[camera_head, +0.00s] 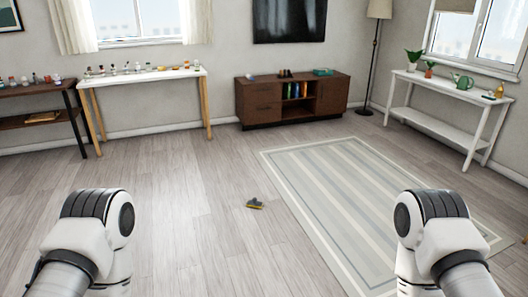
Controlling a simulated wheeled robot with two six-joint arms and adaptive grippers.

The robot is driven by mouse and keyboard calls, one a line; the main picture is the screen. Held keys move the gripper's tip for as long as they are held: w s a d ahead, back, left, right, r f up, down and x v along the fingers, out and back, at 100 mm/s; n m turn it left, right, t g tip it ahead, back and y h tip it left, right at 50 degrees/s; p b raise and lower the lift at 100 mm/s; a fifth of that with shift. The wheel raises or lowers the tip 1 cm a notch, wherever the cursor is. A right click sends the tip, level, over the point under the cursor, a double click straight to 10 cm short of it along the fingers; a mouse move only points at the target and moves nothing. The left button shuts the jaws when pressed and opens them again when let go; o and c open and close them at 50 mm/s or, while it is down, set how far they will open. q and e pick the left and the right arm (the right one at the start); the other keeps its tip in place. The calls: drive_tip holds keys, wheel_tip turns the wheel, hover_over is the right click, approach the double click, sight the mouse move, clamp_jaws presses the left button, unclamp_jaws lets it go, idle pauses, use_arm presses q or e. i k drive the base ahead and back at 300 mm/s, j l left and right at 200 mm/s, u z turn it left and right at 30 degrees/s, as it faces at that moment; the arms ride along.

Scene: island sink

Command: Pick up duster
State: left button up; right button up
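A small dark object with a yellowish edge (255,204) lies on the wooden floor, just left of the striped rug and apart from it. It may be the duster, but it is too small to tell for sure. My two arms show at the lower left and lower right, well short of the object. Neither gripper shows in the head view. No other thing that I can clearly name as a duster is in view.
A striped rug (279,164) lies on the right. A brown cabinet (260,101), a white table (150,75), a dark table (35,122), a white console (440,85) and a floor lamp (379,9) stand along the walls.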

sight(253, 203)
drive_tip(key=i+l+z, duration=0.15)
drive_tip(key=i, duration=1.05)
drive_tip(key=i+l+z, duration=0.2)
drive_tip(key=i, duration=1)
drive_tip(key=i+l+u, duration=0.1)
drive_tip(key=i+u, duration=0.3)
drive_tip(key=i+l+u, duration=0.2)
drive_tip(key=i+u, duration=0.25)
drive_tip(key=i+l+u, duration=0.6)
drive_tip(key=u, duration=0.25)
drive_tip(key=i+l+u, duration=0.2)
drive_tip(key=l, duration=0.25)
drive_tip(key=i+l+u, duration=0.25)
drive_tip(key=l, duration=0.2)
drive_tip(key=l+u, duration=0.2)
drive_tip(key=l, duration=0.25)
drive_tip(key=i+l+u, duration=0.25)
drive_tip(key=l, duration=0.3)
drive_tip(key=l+u, duration=0.2)
drive_tip(key=l, duration=0.3)
drive_tip(key=k, duration=0.05)
